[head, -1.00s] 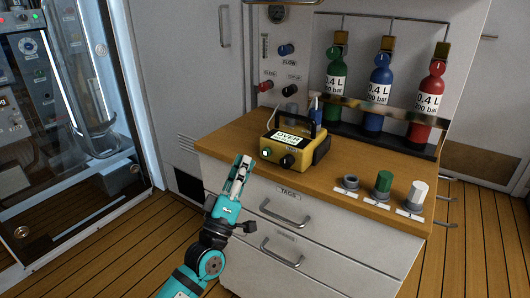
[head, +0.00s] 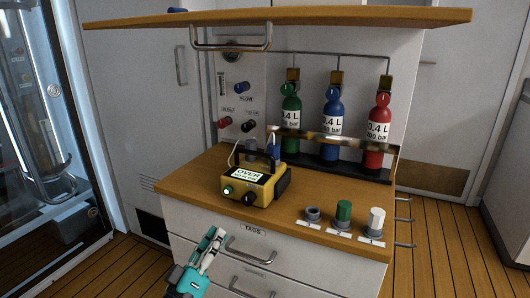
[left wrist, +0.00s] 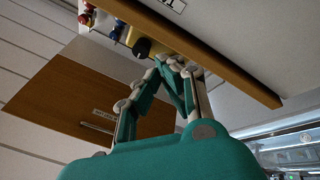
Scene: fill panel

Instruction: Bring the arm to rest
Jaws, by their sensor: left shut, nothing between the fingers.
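My left gripper (head: 212,240) is at the lower middle of the head view, in front of the drawer cabinet's left front edge. Its fingers are together with nothing between them. In the left wrist view the gripper (left wrist: 172,62) also shows, its fingers close together near the wooden counter edge (left wrist: 215,60). The teal arm comes in from below in the head view and most of it is out of frame. My right gripper is not in either view.
A yellow device (head: 250,184) stands on the wooden counter (head: 190,188). Green (head: 290,112), blue (head: 331,125) and red (head: 378,130) cylinders stand behind it. A drawer handle (head: 250,243) juts out right of the gripper. A wooden shelf (head: 330,17) overhangs above.

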